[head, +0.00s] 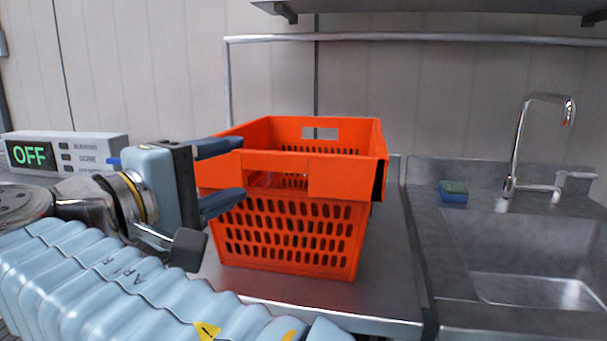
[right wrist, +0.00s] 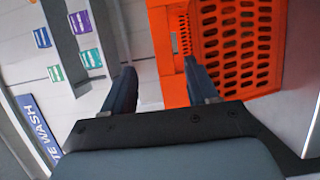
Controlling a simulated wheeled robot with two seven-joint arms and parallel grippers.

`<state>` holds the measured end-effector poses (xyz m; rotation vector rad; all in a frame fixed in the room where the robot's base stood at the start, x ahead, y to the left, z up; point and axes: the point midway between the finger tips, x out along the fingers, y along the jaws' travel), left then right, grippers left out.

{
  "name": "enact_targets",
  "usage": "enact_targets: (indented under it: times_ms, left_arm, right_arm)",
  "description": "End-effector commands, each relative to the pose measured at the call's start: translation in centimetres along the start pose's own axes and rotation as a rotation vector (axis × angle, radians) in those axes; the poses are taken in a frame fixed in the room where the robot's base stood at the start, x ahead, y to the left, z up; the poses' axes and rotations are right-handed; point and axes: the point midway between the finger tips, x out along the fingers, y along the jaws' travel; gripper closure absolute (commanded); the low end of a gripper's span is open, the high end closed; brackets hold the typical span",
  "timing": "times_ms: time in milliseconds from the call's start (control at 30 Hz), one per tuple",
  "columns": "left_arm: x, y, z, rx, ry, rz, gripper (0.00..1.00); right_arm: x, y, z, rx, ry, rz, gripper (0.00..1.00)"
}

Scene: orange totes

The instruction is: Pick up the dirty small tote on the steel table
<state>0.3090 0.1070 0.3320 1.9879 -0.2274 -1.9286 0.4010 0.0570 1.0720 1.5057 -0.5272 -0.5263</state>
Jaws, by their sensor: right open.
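An orange tote (head: 290,235) with slotted walls stands upright on the steel table (head: 385,270), left of the sink. I cannot make out dirt on it. My right gripper (head: 241,170) is open at the tote's left side, with its fingers one above the other and pointing right, overlapping the tote's near left rim. In the right wrist view the tote (right wrist: 240,45) fills the upper right, and part of its edge shows between the open fingers (right wrist: 160,70). I cannot tell whether they touch it. My left gripper is not in view.
A box with a green OFF display (head: 90,150) stands at the left. A sink (head: 530,245) with a faucet (head: 517,145) and a blue-green sponge (head: 453,191) is at the right. A rail (head: 420,38) and shelf (head: 430,6) run above. The table right of the tote is clear.

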Motion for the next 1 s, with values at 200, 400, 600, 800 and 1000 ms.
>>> enact_targets:
  times_ms: [200, 400, 600, 800, 1000]
  left_arm:
    - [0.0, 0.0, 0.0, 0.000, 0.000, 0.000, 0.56]
    - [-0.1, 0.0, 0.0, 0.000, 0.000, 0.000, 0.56]
    - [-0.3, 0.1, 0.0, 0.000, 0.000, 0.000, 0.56]
    - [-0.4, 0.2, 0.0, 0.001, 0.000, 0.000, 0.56]
    - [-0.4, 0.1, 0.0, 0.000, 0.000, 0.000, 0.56]
  right_arm:
    - [3.5, 0.0, 0.0, 0.001, -0.001, -0.001, 0.42]
    - [4.8, -0.2, 0.2, 0.000, -0.002, -0.001, 0.42]
    - [8.0, -0.4, 0.5, 0.000, -0.002, -0.001, 0.42]
    - [9.1, -0.5, 0.4, 0.000, 0.000, 0.000, 0.42]
    - [9.1, -0.5, 0.4, 0.000, 0.001, 0.000, 0.57]
